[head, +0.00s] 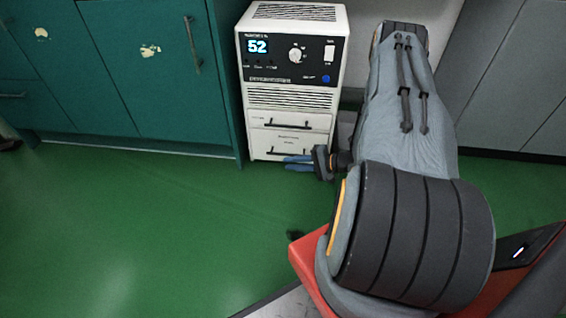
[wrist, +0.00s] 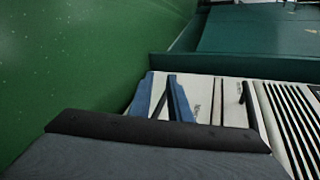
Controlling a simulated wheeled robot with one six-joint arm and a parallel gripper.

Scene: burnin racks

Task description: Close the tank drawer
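The white cabinet unit (head: 290,97) with a "52" display stands on the floor, with two drawer fronts at its base. The lower drawer front (head: 264,142) looks about flush with the body; a small gap cannot be ruled out. Which drawer is the tank drawer is too small to read. My gripper (head: 298,162) has blue fingers and is low in front of the lower drawer. In the wrist view the fingers are apart, with the lower drawer's dark handle (wrist: 162,98) appearing between them. Contact cannot be told. The upper drawer's handle (wrist: 247,102) is to the right there.
Teal cupboards (head: 150,70) stand directly left of the unit. Grey panels (head: 510,75) stand at the right. The green floor (head: 140,220) in front is clear. My arm covers the area right of the unit.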

